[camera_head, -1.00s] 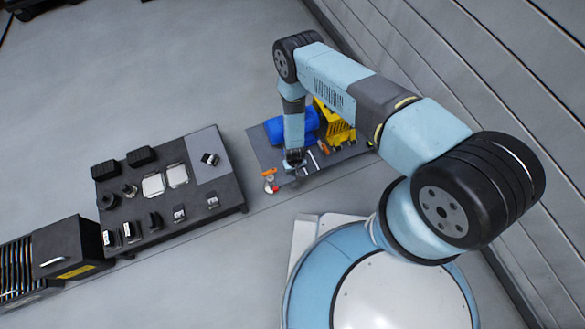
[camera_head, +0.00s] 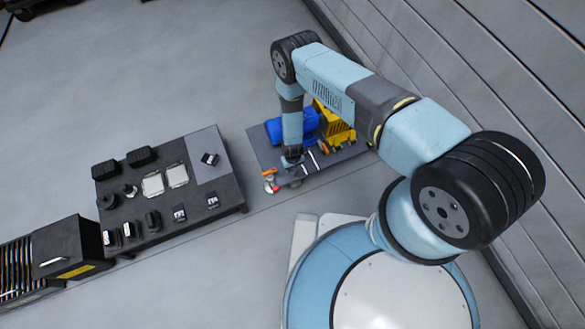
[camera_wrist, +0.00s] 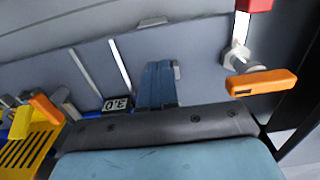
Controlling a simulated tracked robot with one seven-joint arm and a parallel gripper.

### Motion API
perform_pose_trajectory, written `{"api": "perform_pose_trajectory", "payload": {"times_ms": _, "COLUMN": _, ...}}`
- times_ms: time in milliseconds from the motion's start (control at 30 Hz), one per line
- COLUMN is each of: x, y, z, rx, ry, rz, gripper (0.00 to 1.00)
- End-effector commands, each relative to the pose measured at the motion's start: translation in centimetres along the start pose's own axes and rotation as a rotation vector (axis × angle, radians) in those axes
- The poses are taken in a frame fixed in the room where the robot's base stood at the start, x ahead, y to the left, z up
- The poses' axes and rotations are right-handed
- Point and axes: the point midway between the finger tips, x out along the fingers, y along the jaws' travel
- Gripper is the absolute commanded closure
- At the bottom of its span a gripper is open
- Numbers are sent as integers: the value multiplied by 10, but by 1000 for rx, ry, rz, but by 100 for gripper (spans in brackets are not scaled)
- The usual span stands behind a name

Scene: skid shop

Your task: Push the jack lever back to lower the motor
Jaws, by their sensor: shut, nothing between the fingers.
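The blue motor (camera_head: 305,125) sits on a dark skid plate (camera_head: 262,148), partly hidden behind my arm. An orange handle (camera_head: 268,173) with a grey round fitting and a red part stands at the skid's near left edge; the wrist view shows this orange handle (camera_wrist: 260,82) to the right of my fingers. A second orange handle (camera_head: 323,147) lies beside the yellow unit; it also shows at left in the wrist view (camera_wrist: 45,107). I cannot tell for sure which is the jack lever. My gripper (camera_head: 291,163) is shut and empty, low over the skid between both handles, its fingers apart from them.
A dark table (camera_head: 222,195) with several parts stands to the left. A panelled wall (camera_head: 480,90) runs along the right.

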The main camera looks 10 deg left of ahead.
Motion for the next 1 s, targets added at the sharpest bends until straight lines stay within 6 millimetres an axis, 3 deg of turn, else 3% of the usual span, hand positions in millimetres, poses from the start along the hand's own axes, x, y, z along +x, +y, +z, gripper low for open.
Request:
{"api": "perform_pose_trajectory", "payload": {"times_ms": 600, "x": -1, "y": 0, "z": 12, "rx": -1, "ry": 0, "rz": -1, "gripper": 100}}
{"api": "perform_pose_trajectory", "payload": {"times_ms": 1000, "x": -32, "y": 0, "z": 11, "rx": 1, "ry": 1, "rz": 0, "gripper": 100}}
